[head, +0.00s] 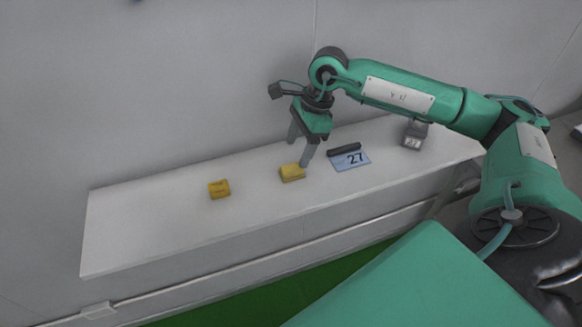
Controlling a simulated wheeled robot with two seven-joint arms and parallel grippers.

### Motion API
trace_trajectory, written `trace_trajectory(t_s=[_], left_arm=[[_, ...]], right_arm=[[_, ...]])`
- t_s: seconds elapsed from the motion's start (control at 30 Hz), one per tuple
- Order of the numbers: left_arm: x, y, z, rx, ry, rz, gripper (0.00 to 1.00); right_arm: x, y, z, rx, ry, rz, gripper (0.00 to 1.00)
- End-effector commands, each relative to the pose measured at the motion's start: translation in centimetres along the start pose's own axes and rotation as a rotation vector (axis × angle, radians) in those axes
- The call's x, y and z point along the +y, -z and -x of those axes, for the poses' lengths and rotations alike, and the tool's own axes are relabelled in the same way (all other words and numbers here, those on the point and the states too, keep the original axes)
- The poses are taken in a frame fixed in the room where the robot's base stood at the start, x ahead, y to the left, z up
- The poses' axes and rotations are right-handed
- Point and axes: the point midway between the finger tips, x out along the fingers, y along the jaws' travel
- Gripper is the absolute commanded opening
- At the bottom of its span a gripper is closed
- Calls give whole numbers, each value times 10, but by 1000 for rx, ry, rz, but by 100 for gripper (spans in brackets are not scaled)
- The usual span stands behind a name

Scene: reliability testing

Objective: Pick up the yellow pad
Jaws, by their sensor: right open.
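Two small yellow pieces lie on the white shelf (140,225). Nothing shows between the fingers. My left gripper is out of view.
A blue card marked 27 (352,160) with a dark bar (344,149) lies right of the pad. A small grey object (414,135) stands farther right. A wall rises behind the shelf. The shelf's left end is clear.

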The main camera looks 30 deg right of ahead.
Motion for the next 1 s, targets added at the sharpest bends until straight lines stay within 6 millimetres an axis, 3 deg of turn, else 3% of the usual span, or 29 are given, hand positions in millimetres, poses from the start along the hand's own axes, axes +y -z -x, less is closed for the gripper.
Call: trace_trajectory(t_s=[0.17, 0.33, 0.53, 0.8, 1.0], left_arm=[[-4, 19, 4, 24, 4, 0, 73], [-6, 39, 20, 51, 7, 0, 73], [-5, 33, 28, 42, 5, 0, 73], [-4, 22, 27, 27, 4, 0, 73], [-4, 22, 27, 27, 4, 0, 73]], right_arm=[[0, 0, -11, 0, -1, 0, 65], [2, 2, -30, 0, -4, -1, 65], [1, 3, -57, -2, -1, -1, 65], [1, 4, -62, 0, 1, 0, 65], [1, 4, -62, -1, 1, 0, 28]])
